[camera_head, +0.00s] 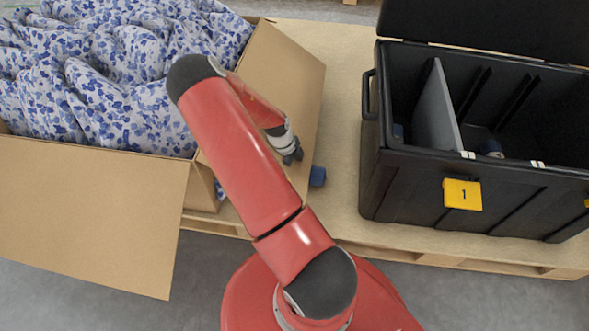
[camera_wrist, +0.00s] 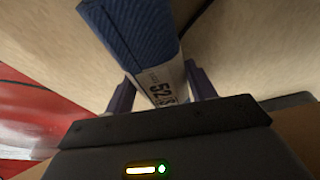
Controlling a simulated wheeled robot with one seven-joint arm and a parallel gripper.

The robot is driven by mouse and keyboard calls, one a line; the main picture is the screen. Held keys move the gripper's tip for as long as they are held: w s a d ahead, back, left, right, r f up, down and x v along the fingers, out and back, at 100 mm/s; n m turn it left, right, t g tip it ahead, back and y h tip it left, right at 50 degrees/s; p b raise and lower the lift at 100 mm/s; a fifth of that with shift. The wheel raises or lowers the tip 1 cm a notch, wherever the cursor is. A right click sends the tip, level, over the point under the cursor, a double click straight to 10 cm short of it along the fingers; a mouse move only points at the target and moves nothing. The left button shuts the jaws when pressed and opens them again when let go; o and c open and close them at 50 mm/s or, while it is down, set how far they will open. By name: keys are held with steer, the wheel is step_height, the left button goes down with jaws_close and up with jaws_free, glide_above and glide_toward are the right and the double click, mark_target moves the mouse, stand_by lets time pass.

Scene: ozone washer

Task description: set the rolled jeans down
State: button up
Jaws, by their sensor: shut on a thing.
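The rolled jeans (camera_wrist: 140,35) are a dark blue ribbed roll with a white printed band (camera_wrist: 165,82) in the wrist view. My gripper (camera_wrist: 161,86) has its two purple fingers on either side of the banded end and is shut on the roll. In the head view the blue end of the roll (camera_head: 317,177) shows just right of the open carton flap, over the tan pallet top (camera_head: 341,140). I cannot tell whether the roll touches the pallet.
A cardboard carton (camera_head: 85,205) full of blue-and-white flowered fabric (camera_head: 120,45) stands left, flaps open. A black lidded box (camera_head: 410,185) with a grey divider (camera_head: 437,110) and yellow tag "1" (camera_head: 462,194) stands right.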

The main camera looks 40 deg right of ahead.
steer(key=shift+f, duration=0.1)
steer(key=o, duration=1.2)
steer(key=shift+o, duration=0.2)
